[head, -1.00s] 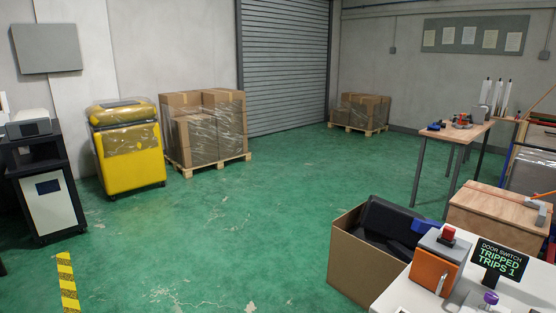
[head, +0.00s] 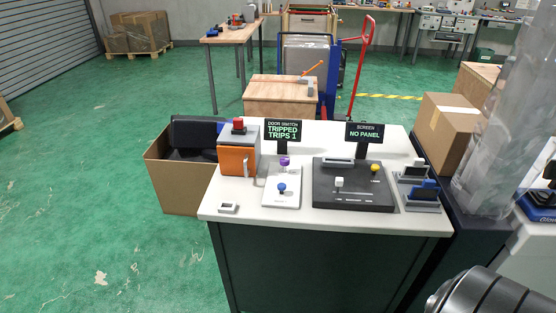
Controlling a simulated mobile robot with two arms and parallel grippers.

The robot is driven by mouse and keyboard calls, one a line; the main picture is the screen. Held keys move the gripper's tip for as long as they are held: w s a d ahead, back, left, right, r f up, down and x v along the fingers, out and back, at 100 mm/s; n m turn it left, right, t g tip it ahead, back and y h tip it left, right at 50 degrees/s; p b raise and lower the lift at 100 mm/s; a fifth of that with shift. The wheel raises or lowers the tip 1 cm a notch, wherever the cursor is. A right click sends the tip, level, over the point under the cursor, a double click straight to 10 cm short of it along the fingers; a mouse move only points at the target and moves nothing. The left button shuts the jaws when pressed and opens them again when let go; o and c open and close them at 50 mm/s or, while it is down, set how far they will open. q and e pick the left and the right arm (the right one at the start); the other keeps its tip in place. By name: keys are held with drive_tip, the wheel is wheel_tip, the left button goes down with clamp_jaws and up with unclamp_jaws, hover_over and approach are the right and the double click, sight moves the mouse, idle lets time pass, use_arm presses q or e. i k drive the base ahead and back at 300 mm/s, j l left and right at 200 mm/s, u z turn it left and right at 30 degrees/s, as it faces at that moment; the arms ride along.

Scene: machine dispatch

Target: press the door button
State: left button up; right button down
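A grey and orange box (head: 237,158) with a red button (head: 238,124) on top stands at the left of the white-topped bench (head: 262,221). A black sign (head: 283,130) beside it reads "DOOR SWITCH TRIPPED TRIPS 1". In front of that sign, a white plate (head: 284,200) carries a purple knob (head: 284,161) and a blue knob (head: 282,187). I cannot tell which of these is the door button. Neither gripper is in view; a dark arm link of mine shows at the lower right.
A black panel (head: 340,202) with white and yellow knobs sits under a "NO PANEL" screen sign (head: 364,132). Grey holders (head: 421,196) stand right of it. An open cardboard box (head: 180,187) is left of the bench. A plastic-wrapped column (head: 505,130) stands at right. Green floor is clear at left.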

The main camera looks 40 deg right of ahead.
sight(281, 186)
drive_tip(key=z, duration=1.15)
